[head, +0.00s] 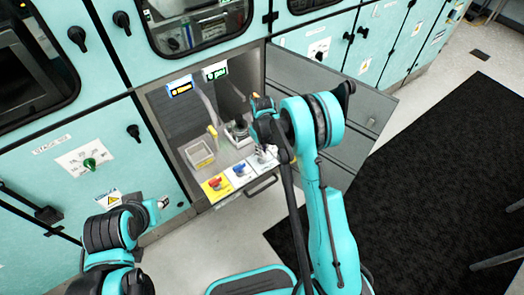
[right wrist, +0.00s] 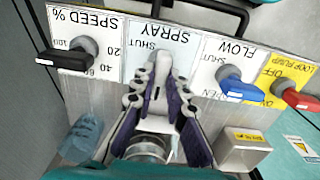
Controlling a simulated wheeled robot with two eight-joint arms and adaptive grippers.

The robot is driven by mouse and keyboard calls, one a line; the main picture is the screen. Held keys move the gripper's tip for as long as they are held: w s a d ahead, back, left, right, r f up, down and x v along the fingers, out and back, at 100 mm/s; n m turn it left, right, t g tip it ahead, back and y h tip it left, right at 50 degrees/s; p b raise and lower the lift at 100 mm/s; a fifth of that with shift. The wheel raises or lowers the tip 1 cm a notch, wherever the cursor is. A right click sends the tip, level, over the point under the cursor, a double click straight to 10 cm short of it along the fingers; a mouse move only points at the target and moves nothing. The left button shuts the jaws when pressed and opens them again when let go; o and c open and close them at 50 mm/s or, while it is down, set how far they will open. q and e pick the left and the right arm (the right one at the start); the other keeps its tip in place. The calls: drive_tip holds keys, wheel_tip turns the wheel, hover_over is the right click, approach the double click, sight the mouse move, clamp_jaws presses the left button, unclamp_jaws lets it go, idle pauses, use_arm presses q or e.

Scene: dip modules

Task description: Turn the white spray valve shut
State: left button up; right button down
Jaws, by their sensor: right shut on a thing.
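The white spray valve (right wrist: 161,68) is on the panel plate marked SPRAY (right wrist: 165,32) in the right wrist view, where the lettering is upside down. My right gripper (right wrist: 163,84) is shut on its handle; the fingers hide most of the handle, so its exact angle is hard to tell. The word SHUT shows at the left of that plate. In the head view my right gripper (head: 264,150) reaches down to the panel from above. My left gripper (head: 161,203) is at the lower left, apart from the panel; its fingers are not clear.
Beside the spray plate are a black SPEED knob (right wrist: 70,54), a blue FLOW valve (right wrist: 240,88) and a red LOOP PUMP valve (right wrist: 297,99). A small tray (head: 200,153) sits in the open bay. An open grey door (head: 345,95) stands right of the bay.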

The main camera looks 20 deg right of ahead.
drive_tip(key=m+b, duration=0.1)
drive_tip(key=m, duration=0.3)
drive_tip(key=m+b, duration=0.1)
drive_tip(key=m, duration=0.3)
drive_tip(key=shift+m, duration=0.3)
drive_tip(key=m, duration=0.4)
drive_tip(key=shift+b, duration=0.35)
drive_tip(key=shift+m, duration=2.5)
drive_tip(key=c, duration=1.5)
unclamp_jaws()
drive_tip(key=shift+c, duration=0.2)
